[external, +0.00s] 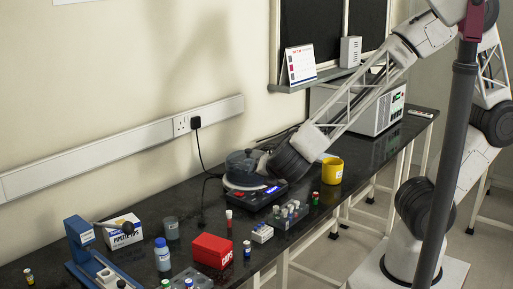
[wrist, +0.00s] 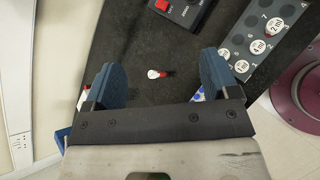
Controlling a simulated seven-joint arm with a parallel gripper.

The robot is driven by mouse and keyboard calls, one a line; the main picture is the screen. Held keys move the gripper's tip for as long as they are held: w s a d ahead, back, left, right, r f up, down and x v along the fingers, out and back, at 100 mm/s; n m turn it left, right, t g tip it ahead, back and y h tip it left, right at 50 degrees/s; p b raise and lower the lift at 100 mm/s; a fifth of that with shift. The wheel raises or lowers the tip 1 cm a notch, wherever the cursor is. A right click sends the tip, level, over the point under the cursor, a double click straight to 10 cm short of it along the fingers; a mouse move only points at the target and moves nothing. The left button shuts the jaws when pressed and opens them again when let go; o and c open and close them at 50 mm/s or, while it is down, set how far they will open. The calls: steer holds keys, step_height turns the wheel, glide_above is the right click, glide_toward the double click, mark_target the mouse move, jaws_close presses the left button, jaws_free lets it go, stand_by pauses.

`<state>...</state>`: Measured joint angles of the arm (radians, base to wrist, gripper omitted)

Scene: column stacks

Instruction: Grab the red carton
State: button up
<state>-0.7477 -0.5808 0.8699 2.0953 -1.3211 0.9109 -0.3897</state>
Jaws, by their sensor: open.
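The red carton (external: 212,250), a box with white "CAPS" lettering, lies on the dark bench in the front middle of the external view. I cannot clearly make it out in the wrist view; a small red and white patch shows beside the left finger. My gripper (wrist: 160,76) is open, its two blue fingers spread apart with nothing held. Below and between them, a small tube (wrist: 155,74) with a white top and red body shows on the bench. In the external view I cannot clearly see the fingers; my wrist is up and right of the carton, by the round-topped device.
A blue-capped bottle (external: 162,254) and another rack (external: 192,280) are left and in front.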

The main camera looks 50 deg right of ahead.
steer(key=s+a+f+n+t+y, duration=0.25)
steer(key=a+f+n, duration=0.4)
steer(key=a, duration=0.45)
steer(key=n+t+y, duration=0.1)
steer(key=n+y, duration=0.4)
steer(key=n, duration=0.3)
glide_toward(217, 251)
steer(key=shift+m, duration=0.25)
steer(key=w+f, duration=0.1)
steer(key=w+d+f, duration=0.1)
steer(key=w, duration=0.1)
steer(key=shift+w+f, duration=0.25)
steer(key=shift+w, duration=0.1)
steer(key=shift+x, duration=1.25)
steer(key=shift+f, duration=0.1)
steer(key=shift+x, duration=2.55)
steer(key=shift+a, duration=0.1)
